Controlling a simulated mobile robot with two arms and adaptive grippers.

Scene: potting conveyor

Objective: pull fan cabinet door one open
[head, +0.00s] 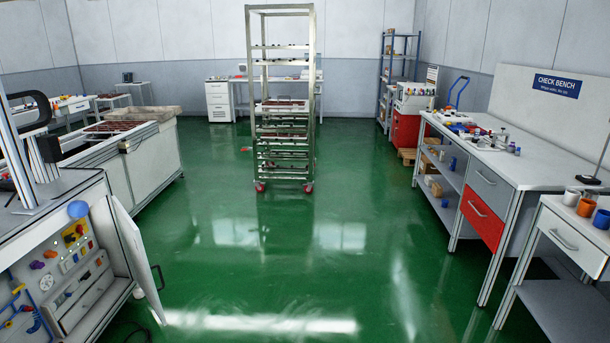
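A white cabinet door (135,258) stands ajar at the right end of the grey cabinet (112,212) at the lower left of the head view. It has a dark bar handle (158,279) near its outer edge. Neither of my grippers is in view, so nothing shows touching the door or handle.
Green floor (250,250) is clear in the middle. A wheeled metal rack (316,110) stands in the centre. A conveyor or bench (150,165) runs behind the cabinet. The check bench (535,165) and a white side table (563,230) with cups stand on the right.

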